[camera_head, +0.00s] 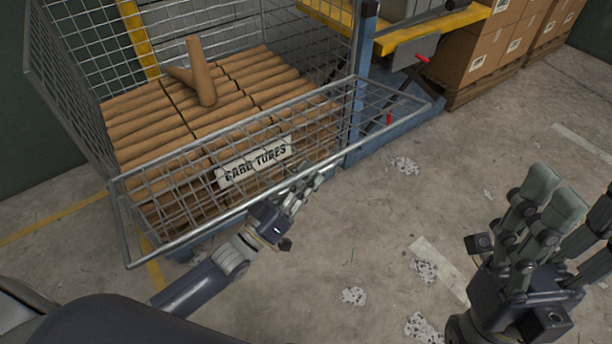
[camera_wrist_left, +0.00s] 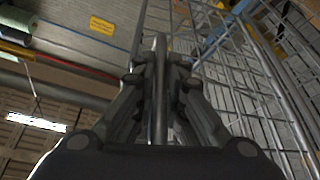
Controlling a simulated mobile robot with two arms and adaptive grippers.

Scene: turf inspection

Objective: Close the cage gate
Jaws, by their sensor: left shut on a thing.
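The cage gate (camera_head: 190,238) is a wire mesh panel in a grey tube frame on the front of a mesh cage (camera_head: 70,80). The gate leans outward from the cage at a slant, with its outer rail toward me. My left gripper (camera_head: 304,192) is shut on that outer rail, near its middle. In the left wrist view, the rail (camera_wrist_left: 160,100) runs between the fingers of the gripper (camera_wrist_left: 160,75). My right gripper (camera_head: 580,205) is open and empty at the lower right, apart from the gate.
A blue post (camera_head: 358,80), yellow-edged bench (camera_head: 430,35) and stacked boxes (camera_head: 490,60) stand right. The floor (camera_head: 330,250) has scattered pale debris.

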